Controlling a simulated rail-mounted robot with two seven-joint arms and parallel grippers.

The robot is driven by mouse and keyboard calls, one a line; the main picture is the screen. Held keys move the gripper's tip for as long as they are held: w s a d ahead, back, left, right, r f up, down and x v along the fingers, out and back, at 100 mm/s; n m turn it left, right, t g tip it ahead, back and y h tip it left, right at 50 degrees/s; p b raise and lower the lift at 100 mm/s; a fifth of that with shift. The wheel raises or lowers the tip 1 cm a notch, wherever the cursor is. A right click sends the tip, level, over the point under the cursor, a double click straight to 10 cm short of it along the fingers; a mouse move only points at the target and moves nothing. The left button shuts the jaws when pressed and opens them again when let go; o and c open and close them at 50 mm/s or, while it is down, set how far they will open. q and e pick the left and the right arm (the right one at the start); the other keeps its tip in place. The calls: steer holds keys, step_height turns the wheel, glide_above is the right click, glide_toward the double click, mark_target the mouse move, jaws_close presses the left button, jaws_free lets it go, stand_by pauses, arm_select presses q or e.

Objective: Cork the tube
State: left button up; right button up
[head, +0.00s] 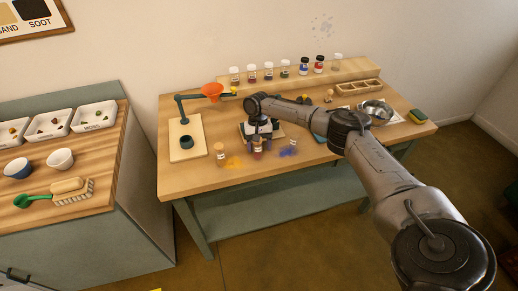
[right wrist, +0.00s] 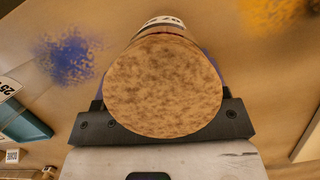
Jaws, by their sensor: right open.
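A small labelled glass tube (head: 257,148) with dark reddish contents stands near the front edge of the worktable, below my right gripper (head: 258,138). In the right wrist view a round speckled cork (right wrist: 163,85) shows end-on and large. Behind it part of the tube's white label (right wrist: 164,20) shows upside down. The cork lines up with the tube, but it hides the mouth, so I cannot tell how deep it sits. My right gripper, also in the right wrist view (right wrist: 163,125), is open, with its dark jaws at either side of the cork. My left gripper is not in view.
A second tube (head: 220,154) stands to the left, beside yellow powder (head: 234,162); blue powder (head: 288,151) lies to the right. Lidded jars (head: 269,73) line the back shelf. A metal bowl (head: 377,110) stands right.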

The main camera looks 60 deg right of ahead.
steer(key=c, duration=0.9)
steer(key=shift+c, duration=0.8)
steer(key=shift+r, duration=0.15)
step_height(320, 180, up, 8)
steer(key=shift+r+p, duration=0.2)
steer(key=shift+p, duration=0.95)
steer(key=shift+r, duration=0.7)
steer(key=shift+c, duration=0.2)
